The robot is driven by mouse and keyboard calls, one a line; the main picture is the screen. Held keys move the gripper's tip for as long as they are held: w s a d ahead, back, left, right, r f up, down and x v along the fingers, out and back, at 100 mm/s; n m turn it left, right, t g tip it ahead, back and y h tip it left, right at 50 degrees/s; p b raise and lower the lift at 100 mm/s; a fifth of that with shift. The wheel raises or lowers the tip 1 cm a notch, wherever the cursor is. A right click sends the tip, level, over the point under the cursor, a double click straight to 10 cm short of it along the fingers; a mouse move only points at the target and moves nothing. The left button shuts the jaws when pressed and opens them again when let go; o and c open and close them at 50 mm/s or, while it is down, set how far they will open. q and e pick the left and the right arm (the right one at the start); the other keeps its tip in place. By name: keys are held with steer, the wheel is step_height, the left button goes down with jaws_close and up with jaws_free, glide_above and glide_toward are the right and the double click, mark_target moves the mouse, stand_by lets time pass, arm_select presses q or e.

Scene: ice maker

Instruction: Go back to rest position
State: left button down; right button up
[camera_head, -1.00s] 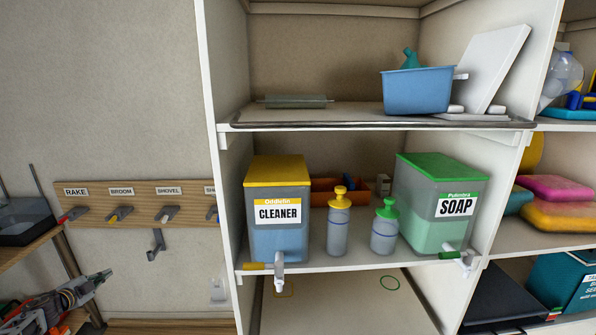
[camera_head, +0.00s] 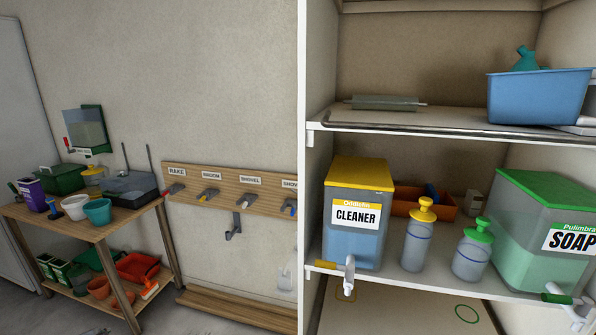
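Neither of my grippers shows in the head view now, so whether they are open or hold anything is hidden. The shelf unit (camera_head: 317,190) stands at the right. On its middle shelf are the cleaner container (camera_head: 360,250) with a yellow lid and the soap container (camera_head: 530,235) with a green lid. A yellow-topped bottle (camera_head: 417,245) and a green-topped bottle (camera_head: 472,255) stand between them.
A wooden table (camera_head: 110,232) with pots and boxes stands at the left. A labelled hook rack (camera_head: 230,190) is on the wall between table and shelf. A blue tub (camera_head: 535,97) sits on the upper shelf. Bare floor (camera_head: 205,322) shows at the bottom.

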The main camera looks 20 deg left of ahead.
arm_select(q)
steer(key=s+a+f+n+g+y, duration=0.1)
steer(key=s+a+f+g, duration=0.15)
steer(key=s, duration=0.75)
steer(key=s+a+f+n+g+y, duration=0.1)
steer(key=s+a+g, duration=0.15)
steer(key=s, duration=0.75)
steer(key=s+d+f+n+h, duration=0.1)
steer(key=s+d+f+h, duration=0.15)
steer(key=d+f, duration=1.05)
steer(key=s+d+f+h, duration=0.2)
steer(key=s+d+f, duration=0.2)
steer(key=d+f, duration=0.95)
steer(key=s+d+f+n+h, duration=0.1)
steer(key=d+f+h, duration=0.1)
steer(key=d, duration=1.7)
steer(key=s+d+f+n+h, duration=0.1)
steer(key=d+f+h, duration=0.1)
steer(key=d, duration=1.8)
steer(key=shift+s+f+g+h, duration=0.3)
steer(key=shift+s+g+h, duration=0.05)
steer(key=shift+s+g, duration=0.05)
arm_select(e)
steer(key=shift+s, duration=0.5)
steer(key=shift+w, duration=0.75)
